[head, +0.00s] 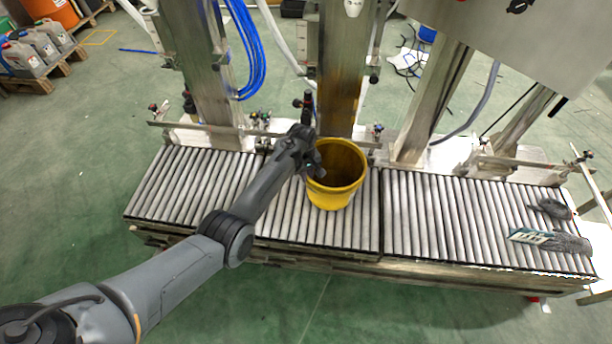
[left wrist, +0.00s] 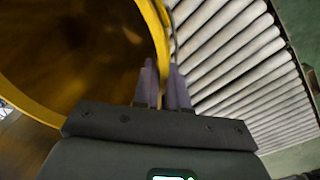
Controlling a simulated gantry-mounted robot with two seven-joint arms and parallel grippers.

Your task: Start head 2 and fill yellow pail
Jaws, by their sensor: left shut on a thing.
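A yellow pail (head: 337,197) stands upright on the roller conveyor (head: 200,196), in front of the middle steel column. It is open at the top and its inside looks dark brown. My left gripper (head: 312,168) is at the pail's left rim, shut on it. In the left wrist view the fingers (left wrist: 163,88) close around the pail's rim (left wrist: 152,22), one on each side of the wall. The filling heads are not clearly in view; a steel cabinet (head: 520,40) with a dark knob hangs at the top right. My right gripper is not in view.
Steel columns (head: 200,70) and a side rail stand behind the conveyor. A dark tool (head: 550,208) and a labelled roll-like item (head: 550,240) lie on the right rollers. Blue hoses (head: 248,50) hang at the back. Jugs (head: 22,58) stand on a pallet far left.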

